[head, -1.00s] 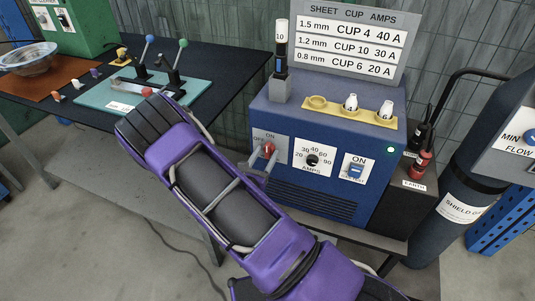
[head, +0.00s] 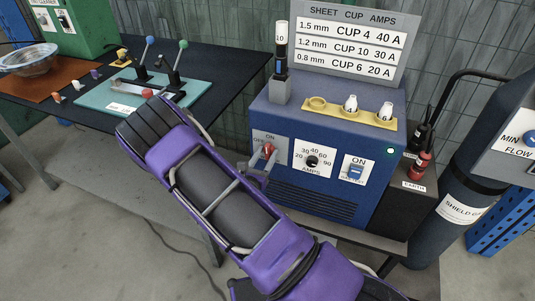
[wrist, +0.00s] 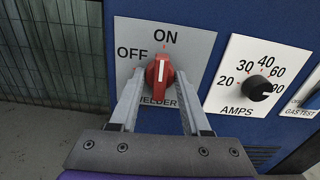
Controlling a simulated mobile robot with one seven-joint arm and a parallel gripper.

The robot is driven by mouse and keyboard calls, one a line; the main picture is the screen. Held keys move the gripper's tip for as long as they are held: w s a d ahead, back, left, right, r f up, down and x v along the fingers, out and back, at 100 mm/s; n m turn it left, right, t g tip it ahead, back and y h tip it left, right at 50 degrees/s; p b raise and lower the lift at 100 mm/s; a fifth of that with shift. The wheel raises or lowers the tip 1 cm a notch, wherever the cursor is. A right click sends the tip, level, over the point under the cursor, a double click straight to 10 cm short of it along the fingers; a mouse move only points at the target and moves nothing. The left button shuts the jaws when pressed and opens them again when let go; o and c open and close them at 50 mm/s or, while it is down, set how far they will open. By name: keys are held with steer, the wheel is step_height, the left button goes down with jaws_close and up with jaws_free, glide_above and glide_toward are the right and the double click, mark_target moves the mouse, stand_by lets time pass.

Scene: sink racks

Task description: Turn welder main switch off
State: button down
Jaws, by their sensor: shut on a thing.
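The welder's main switch is a red knob (wrist: 160,76) on a grey plate (wrist: 197,46) marked OFF at upper left and ON at the top. The knob's white line points up, close to ON. In the head view the red knob (head: 268,150) sits on the left of the blue welder's front (head: 310,190). My gripper (wrist: 160,82) is shut on the knob, one grey finger on each side. The fingers hide part of the WELDER lettering below it. In the head view my gripper (head: 258,170) is partly hidden behind my purple arm.
Right of the switch are an AMPS dial (head: 312,160) and a GAS TEST switch (head: 355,170). A green lamp (head: 390,151) glows at the front's upper right. A shield gas cylinder (head: 445,215) stands right. A dark bench (head: 215,95) with a teal mat (head: 125,94) is left.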

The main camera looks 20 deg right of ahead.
mark_target(267, 154)
steer(key=n+p, duration=0.2)
steer(key=n, duration=0.3)
steer(key=shift+r+n+p, duration=0.1)
steer(key=shift+n+p, duration=0.2)
steer(key=shift+n, duration=0.1)
steer(key=n+p, duration=0.1)
steer(key=n, duration=0.3)
steer(key=c, duration=0.7)
jaws_free()
steer(key=shift+s+a, duration=0.1)
steer(key=shift+p+v, duration=0.7)
steer(key=shift+v, duration=1.7)
steer(key=shift+p+x, duration=0.95)
steer(key=shift+x, duration=1.6)
